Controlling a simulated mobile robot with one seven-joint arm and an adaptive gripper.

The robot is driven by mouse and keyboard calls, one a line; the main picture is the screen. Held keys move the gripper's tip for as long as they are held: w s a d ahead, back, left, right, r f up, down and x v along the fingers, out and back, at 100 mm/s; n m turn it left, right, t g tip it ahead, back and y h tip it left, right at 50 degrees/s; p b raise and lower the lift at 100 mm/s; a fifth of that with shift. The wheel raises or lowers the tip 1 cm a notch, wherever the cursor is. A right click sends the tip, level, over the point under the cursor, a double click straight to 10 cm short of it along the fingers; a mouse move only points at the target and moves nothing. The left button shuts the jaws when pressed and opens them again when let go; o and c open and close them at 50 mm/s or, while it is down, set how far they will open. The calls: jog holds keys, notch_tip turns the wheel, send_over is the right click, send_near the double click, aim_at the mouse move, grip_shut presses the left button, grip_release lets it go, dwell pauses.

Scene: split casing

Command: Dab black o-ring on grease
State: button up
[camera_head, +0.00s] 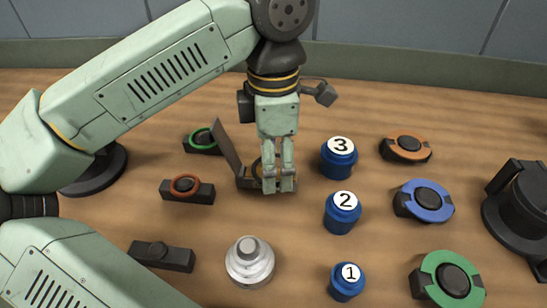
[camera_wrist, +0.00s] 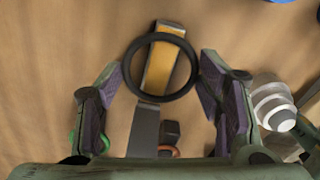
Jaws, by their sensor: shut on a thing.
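My gripper (camera_head: 280,186) points down at the middle of the table, close beside the grease box. In the wrist view my gripper (camera_wrist: 162,72) is shut on the black o-ring (camera_wrist: 160,97), which spans between the two fingers. The grease box (camera_head: 246,182) is a dark tray with its lid standing open on the left; the fingers partly hide it. In the wrist view the yellow grease (camera_wrist: 157,72) shows through the ring's opening. I cannot tell whether the ring touches the grease.
A green ring (camera_head: 194,137) and a red ring (camera_head: 173,184) sit on dark stands; a third stand (camera_head: 150,256) is bare. A silver stepped part (camera_head: 250,268) stands in front. Blue numbered caps (camera_head: 342,219) and orange, blue and green ringed parts (camera_head: 428,281) fill the right side.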

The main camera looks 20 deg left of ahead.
jog(key=o, duration=0.8)
jog(key=shift+o, duration=0.2)
jog(key=shift+r, duration=0.1)
notch_tip(320, 180, up, 7)
jog(key=p, duration=0.4)
dwell(0.5)
